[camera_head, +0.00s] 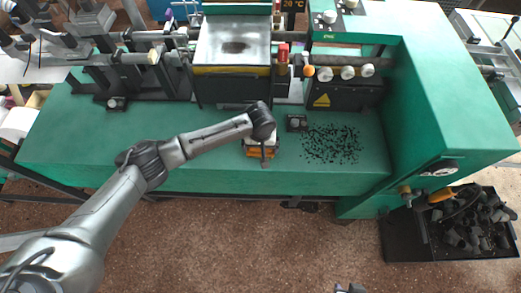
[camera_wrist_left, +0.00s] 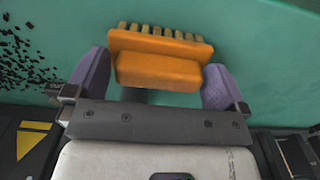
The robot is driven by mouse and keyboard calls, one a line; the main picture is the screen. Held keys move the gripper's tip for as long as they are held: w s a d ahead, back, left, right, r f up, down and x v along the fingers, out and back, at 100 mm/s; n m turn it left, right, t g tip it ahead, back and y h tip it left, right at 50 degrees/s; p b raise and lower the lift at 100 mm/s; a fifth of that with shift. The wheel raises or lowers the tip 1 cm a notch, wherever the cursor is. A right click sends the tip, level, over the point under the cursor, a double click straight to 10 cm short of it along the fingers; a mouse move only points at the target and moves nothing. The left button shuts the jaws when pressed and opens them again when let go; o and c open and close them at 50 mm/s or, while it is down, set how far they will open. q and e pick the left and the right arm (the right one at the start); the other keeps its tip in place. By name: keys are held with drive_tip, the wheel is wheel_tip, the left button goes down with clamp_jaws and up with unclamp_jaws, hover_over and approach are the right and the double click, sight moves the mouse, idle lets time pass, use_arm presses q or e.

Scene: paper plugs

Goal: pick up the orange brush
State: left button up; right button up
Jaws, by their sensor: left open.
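The orange brush (camera_wrist_left: 158,68) has an orange block handle and a row of tan bristles along its far side. It lies on the green machine bed (camera_head: 90,145), and in the head view the brush (camera_head: 260,154) shows only partly under my left gripper (camera_head: 263,146). In the left wrist view my left gripper (camera_wrist_left: 157,78) is open, with its purple-grey fingers on either side of the brush and gaps between them and the handle. A small dark piece at the bottom edge of the head view may be my right gripper (camera_head: 350,288); its jaws cannot be made out.
Black plugs (camera_head: 333,144) lie scattered on the bed to the right of the brush. Machine rollers and housings rise behind. A black bin (camera_head: 408,236) with dark pieces stands on the floor at right. The bed's left part is clear.

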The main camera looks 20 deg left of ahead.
use_arm(q)
drive_tip(key=c, duration=0.7)
drive_tip(key=shift+c, duration=0.3)
drive_tip(key=shift+r, duration=0.5)
wheel_tip(320, 180, up, 4)
drive_tip(key=shift+f+p, duration=0.2)
drive_tip(key=shift+p, duration=0.5)
drive_tip(key=s+d+r+p, duration=0.1)
drive_tip(key=s+d+r, duration=0.2)
drive_tip(key=d+r, duration=0.3)
drive_tip(key=shift+d+r+p, duration=0.2)
drive_tip(key=shift+d+p, duration=0.15)
drive_tip(key=shift+d, duration=2.3)
